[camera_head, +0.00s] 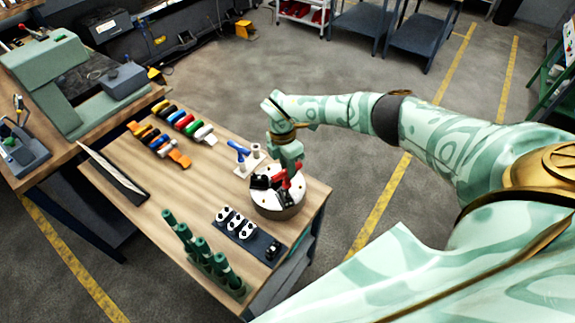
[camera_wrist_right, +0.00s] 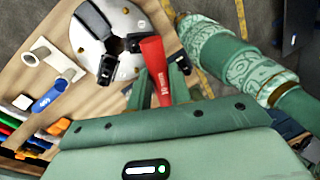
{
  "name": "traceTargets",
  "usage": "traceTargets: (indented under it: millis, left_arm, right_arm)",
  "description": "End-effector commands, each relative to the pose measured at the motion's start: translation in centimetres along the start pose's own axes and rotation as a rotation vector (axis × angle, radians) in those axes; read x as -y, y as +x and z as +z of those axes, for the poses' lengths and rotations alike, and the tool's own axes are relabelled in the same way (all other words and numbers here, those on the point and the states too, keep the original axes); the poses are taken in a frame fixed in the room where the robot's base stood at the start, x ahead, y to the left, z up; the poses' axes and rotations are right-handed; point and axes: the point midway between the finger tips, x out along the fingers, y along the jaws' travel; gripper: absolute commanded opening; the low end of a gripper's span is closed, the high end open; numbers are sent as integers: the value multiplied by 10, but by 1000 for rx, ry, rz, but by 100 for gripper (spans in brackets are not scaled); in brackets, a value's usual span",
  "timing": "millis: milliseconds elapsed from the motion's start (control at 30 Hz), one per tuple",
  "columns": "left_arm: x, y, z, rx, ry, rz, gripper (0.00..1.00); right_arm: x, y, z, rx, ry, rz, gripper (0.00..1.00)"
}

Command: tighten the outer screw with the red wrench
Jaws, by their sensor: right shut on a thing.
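The red wrench (camera_head: 285,180) is held by my right gripper (camera_head: 287,163) over the round chuck. Its red handle also shows in the right wrist view (camera_wrist_right: 154,62), between the green fingers of the right gripper (camera_wrist_right: 165,88). The chuck (camera_head: 268,203) is a pale disc with black jaws on a dark base, near the table's right edge; it also shows in the wrist view (camera_wrist_right: 90,45). I cannot pick out the outer screw, nor tell whether the wrench tip touches it. My left gripper is not in view.
A blue-handled tool (camera_head: 238,149) stands in a white holder behind the chuck. A dark tray with white blocks (camera_head: 232,221) and several green cylinders (camera_head: 200,255) lie in front. Colored tools (camera_head: 180,121) lie farther back. A grey strip (camera_head: 112,172) lies left; the middle wood is clear.

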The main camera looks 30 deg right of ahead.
Motion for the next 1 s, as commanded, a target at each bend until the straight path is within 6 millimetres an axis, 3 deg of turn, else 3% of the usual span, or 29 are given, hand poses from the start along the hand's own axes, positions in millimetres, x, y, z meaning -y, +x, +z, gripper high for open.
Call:
traceTargets:
  millis: [200, 1000]
  left_arm:
    - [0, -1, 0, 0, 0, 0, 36]
    - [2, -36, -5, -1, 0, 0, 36]
  right_arm:
    - [0, -1, 0, 23, -123, -1, 0]
    - [6, -37, 0, 22, -120, 1, 0]
